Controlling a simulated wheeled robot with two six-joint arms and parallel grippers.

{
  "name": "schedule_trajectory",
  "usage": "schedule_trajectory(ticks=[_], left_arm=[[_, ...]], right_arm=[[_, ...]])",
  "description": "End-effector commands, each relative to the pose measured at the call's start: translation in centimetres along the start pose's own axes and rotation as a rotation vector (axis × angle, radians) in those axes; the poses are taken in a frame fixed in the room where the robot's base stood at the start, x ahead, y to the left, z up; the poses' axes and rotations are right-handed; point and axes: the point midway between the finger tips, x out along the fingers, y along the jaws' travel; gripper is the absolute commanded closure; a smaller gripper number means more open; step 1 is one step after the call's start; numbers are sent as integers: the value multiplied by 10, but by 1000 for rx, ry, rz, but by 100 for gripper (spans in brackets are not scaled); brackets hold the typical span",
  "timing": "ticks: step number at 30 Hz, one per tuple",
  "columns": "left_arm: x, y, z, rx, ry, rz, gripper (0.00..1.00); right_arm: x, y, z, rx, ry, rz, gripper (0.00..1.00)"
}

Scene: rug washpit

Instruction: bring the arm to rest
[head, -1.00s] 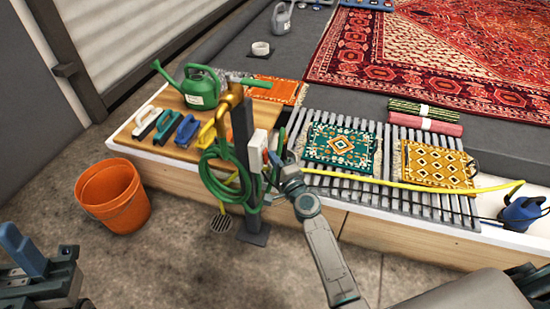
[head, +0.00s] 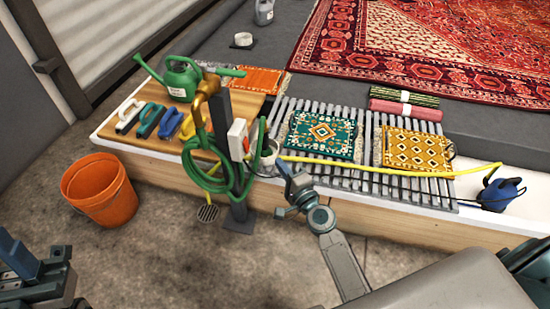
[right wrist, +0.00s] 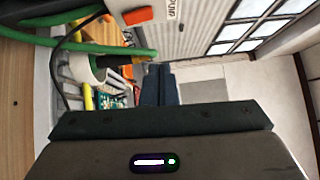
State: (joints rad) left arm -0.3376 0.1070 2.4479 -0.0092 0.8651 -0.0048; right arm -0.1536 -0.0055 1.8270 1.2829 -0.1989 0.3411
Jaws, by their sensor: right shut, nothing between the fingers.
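My right arm comes up from the bottom of the head view. Its gripper (head: 284,168) is shut and empty, just right of the post (head: 224,125) with the coiled green hose (head: 213,180). In the right wrist view the dark fingers (right wrist: 158,84) are together with nothing between them. A white switch box (head: 238,139) is on the post, left of the gripper. Its orange switch and PUMP label show in the right wrist view (right wrist: 137,16). Part of my left gripper (head: 20,252) shows at the lower left; its jaw state is unclear.
The wash bench (head: 400,204) holds small rugs on slats, brushes and a green watering can (head: 180,82). A yellow hose (head: 380,170) runs to a blue pump (head: 499,194). An orange bucket (head: 100,190) stands on the floor.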

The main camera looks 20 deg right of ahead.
Motion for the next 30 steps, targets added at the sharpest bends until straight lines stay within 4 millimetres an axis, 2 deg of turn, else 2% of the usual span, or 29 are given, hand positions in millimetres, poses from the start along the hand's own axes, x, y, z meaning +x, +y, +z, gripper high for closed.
schedule_trajectory(ticks=[4,22,23,26,29,30], left_arm=[[0,0,0,0,-1,0,64],[-2,0,1,0,-8,-1,64],[-2,0,1,0,-8,-1,64],[-1,0,1,0,-6,-1,64],[-1,0,1,0,-5,-1,64],[-1,0,0,0,-5,-1,64]], right_arm=[[-8,-1,0,0,0,0,100],[-9,-6,-3,-29,17,-10,100],[-10,-10,-6,-55,32,-18,100],[-20,-39,-23,-212,124,-74,100],[-41,-93,-44,-466,280,-183,100],[-53,-121,-50,-581,353,-241,100]])
